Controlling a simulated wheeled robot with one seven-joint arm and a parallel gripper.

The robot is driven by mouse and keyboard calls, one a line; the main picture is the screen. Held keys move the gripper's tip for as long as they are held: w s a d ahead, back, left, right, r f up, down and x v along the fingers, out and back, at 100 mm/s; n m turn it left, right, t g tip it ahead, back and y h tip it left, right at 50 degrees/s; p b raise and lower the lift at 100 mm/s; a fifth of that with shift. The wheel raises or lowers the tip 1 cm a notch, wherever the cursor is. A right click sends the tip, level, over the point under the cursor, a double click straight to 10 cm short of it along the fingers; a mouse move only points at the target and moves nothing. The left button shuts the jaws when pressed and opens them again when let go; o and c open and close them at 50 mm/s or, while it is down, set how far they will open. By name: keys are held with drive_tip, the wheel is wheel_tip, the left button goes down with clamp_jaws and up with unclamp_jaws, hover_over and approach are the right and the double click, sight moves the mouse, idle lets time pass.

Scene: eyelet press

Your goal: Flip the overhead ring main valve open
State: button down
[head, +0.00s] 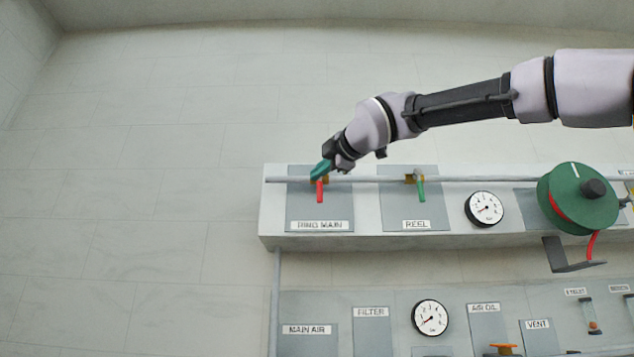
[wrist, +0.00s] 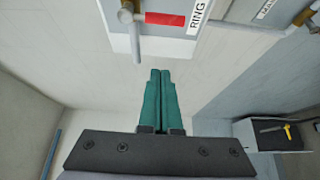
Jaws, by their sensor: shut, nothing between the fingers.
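The ring main valve has a red lever (head: 319,191) that hangs down, square across the grey overhead pipe (head: 360,179). Its plate is labelled RING MAIN (head: 320,225). In the wrist view the red lever (wrist: 165,18) and its brass-coloured body (wrist: 126,15) show at the top, beyond my fingertips. My gripper (head: 317,173) has green fingers and is shut and empty. In the head view its fingertips overlap the valve body just above the lever and hide part of it. In the wrist view the fingertips (wrist: 160,73) appear apart from the lever.
To the right on the same panel are the REEL valve with a green lever (head: 421,190), a gauge (head: 485,208) and a green hose reel (head: 578,198). A lower panel (head: 300,312) holds another gauge (head: 430,318) and labelled plates. The wall left of the panel is clear.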

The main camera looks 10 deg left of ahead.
sight(320, 186)
drive_tip(key=x, duration=1)
drive_tip(key=d, duration=0.2)
drive_tip(key=w+d, duration=0.1)
drive_tip(key=d, duration=0.1)
drive_tip(key=shift+w+d+f, duration=0.1)
drive_tip(key=shift+f, duration=0.05)
drive_tip(key=shift+d, duration=0.15)
